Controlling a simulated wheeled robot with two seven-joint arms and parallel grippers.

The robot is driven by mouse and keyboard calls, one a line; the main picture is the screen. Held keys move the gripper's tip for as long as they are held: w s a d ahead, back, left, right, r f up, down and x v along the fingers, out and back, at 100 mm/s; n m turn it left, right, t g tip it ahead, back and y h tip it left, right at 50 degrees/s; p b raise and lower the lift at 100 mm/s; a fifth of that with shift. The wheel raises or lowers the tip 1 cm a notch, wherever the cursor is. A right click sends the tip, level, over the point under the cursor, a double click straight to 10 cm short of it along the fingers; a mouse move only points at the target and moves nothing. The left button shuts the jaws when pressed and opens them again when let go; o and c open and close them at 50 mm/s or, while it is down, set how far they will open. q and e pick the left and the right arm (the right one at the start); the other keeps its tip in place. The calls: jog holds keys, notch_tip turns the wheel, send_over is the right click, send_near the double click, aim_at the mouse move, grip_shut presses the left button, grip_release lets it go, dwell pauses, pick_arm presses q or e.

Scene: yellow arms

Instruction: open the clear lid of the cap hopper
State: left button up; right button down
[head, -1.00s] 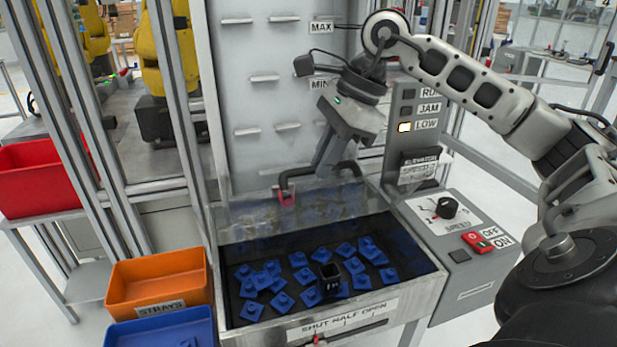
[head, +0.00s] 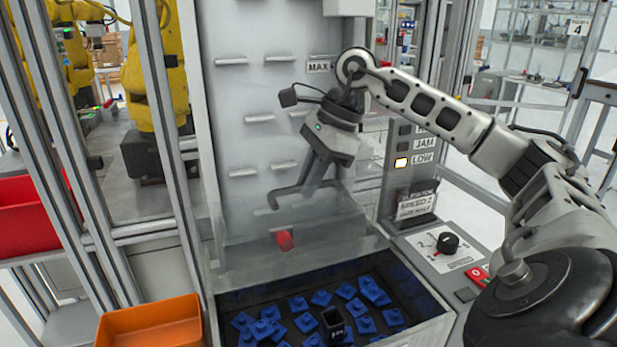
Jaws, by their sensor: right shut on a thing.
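The cap hopper (head: 440,325) is an open-topped metal bin at the lower middle of the head view, with blue caps (head: 321,298) scattered on its dark floor. Its clear lid (head: 335,218) stands raised at a steep tilt toward the back of the bin and is hard to make out. A dark U-shaped bar handle (head: 283,194) shows at the lid's upper part. My right gripper (head: 312,185) comes down from above and is shut on this handle. A red piece (head: 284,240) shows just below the handle, apart from my fingers. My left gripper is out of view.
An orange bin (head: 150,325) and a red bin (head: 28,215) stand at the left. A control panel (head: 432,245) with a black knob and red switch is right of the hopper, under my right arm. Metal posts (head: 170,150) rise at the left.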

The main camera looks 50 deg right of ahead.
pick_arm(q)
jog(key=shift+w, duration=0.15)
pick_arm(e)
jog(key=shift+s+a+f, duration=0.1)
jog(key=shift+s+f, duration=0.05)
jog(key=shift+f, duration=0.25)
jog(key=c, duration=1.5)
grip_release()
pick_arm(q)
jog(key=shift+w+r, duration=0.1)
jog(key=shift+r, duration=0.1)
pick_arm(e)
jog(key=shift+o, duration=0.2)
jog(key=shift+r, duration=0.15)
jog(key=shift+r, duration=0.2)
notch_tip(320, 180, up, 2)
jog(key=shift+r+p, duration=0.2)
jog(key=shift+p, duration=0.4)
pick_arm(q)
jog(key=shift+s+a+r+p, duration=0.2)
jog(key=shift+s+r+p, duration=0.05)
jog(key=shift+p, duration=0.15)
pick_arm(e)
jog(key=s+a+r, duration=0.9)
jog(key=r, duration=0.1)
jog(key=shift+s+a, duration=0.35)
jog(key=shift+s, duration=0.05)
